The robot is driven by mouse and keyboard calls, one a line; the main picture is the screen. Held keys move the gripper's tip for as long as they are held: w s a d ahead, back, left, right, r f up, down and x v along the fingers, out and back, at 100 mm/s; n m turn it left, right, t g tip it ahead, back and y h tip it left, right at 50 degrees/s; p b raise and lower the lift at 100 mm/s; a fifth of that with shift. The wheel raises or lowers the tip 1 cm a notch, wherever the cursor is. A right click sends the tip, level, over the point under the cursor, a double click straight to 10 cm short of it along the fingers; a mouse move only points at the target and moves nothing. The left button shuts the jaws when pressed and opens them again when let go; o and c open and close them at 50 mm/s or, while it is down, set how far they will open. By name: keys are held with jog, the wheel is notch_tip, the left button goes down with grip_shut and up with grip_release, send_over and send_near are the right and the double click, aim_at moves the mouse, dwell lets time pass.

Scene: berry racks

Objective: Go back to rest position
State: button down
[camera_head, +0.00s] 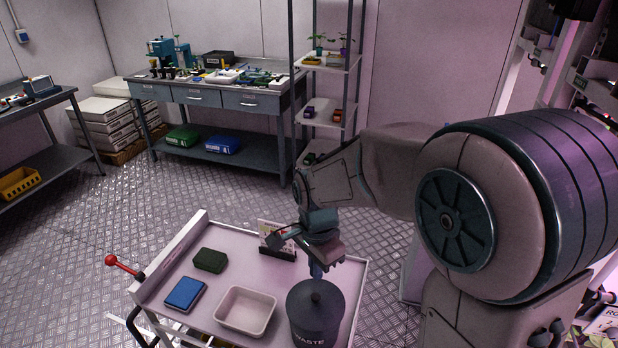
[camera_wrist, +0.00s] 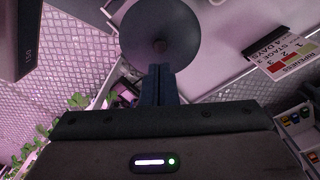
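My gripper (camera_head: 317,271) is above the right part of a white cart (camera_head: 205,318), pointing down over a dark waste bin (camera_head: 315,322) with a knobbed lid. In the wrist view the two fingers (camera_wrist: 160,70) lie together with nothing seen between them. In the head view the tips appear a little above the knob. My arm reaches in from the right, bent at the elbow.
The cart also holds a white tray (camera_head: 245,329), a blue box (camera_head: 185,293), a dark green block (camera_head: 210,260) and a ripeness sign (camera_head: 268,232), also in the wrist view (camera_wrist: 283,55). A shelf rack (camera_head: 290,85) and workbench (camera_head: 222,97) stand behind. Floor between is clear.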

jog(key=s+d+r+n+t+b, duration=0.1)
jog(key=s+d+r+n+t, duration=0.1)
jog(key=s+d+n, duration=0.3)
jog(key=s+d+r+n+t+b, duration=0.1)
jog(key=s+d+r+n, duration=0.4)
jog(key=s+d+n, duration=0.1)
jog(key=shift+s+d+t, duration=0.4)
jog(key=shift+s+d, duration=0.1)
jog(key=shift+s, duration=0.35)
